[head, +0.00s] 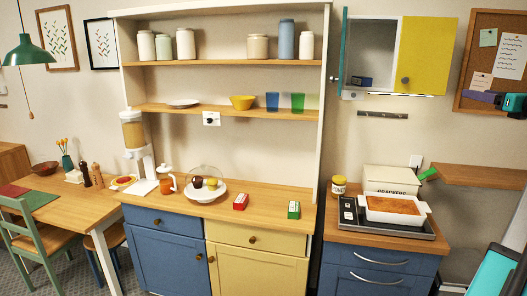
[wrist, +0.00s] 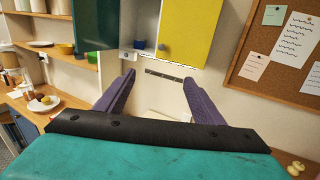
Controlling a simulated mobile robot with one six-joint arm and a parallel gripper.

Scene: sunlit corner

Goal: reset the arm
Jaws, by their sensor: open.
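My gripper (wrist: 158,84) shows in the wrist view with its two purple fingers spread wide apart and nothing between them. In the head view my gripper (head: 480,97) is at the far right, raised in front of the cork board and pointing left toward the wall cabinet. Most of my arm is cut off by the right edge of the head view.
The wall cabinet's yellow door (head: 427,56) and open teal door (head: 341,50) are left of my gripper. Below are a wooden wall shelf (head: 480,176), a crackers box (head: 391,180) and a white baking dish (head: 396,216). The cork board (head: 487,45) is behind.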

